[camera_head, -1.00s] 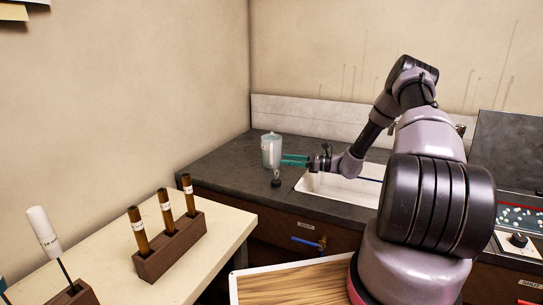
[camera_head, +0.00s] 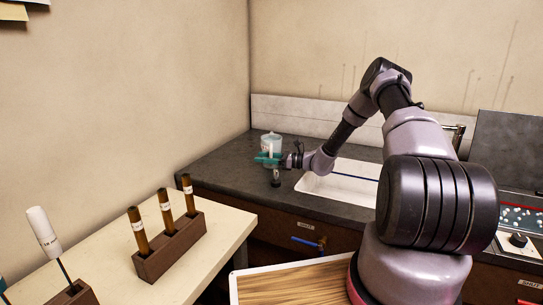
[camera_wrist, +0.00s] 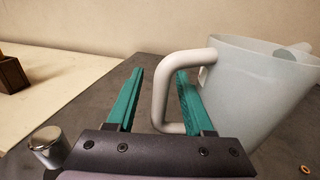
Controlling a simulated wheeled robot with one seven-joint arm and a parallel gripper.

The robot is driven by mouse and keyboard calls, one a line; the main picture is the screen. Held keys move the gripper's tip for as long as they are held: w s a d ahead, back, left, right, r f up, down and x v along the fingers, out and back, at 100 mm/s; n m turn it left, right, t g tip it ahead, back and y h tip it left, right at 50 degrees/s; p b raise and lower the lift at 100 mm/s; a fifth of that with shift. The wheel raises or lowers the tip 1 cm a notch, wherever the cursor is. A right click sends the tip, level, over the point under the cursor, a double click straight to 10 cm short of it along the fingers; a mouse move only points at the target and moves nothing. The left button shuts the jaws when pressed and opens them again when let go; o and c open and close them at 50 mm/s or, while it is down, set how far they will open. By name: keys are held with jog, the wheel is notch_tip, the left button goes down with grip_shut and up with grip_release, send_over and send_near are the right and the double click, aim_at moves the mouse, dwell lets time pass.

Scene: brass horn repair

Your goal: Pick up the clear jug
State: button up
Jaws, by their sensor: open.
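The clear jug (camera_head: 271,141) stands upright on the dark counter in the corner, left of the sink. In the wrist view the jug (camera_wrist: 250,95) fills the right side, with its pale handle (camera_wrist: 160,92) pointing left. My gripper (camera_head: 268,158) is open at the jug. In the wrist view its two teal fingers (camera_wrist: 160,85) lie on either side of the handle's upright bar. The right finger passes between the handle bar and the jug's body. The fingers do not look closed on the handle, and the exact gaps are hard to tell.
A small metal-topped object (camera_head: 276,178) stands on the counter close to my gripper; it shows at lower left in the wrist view (camera_wrist: 46,140). The white sink (camera_head: 340,185) lies to the right. A brown rack (camera_head: 172,247) with capped tubes stands on the pale table.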

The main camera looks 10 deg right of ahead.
grip_shut()
jog(key=shift+r, duration=0.1)
dwell(1.2)
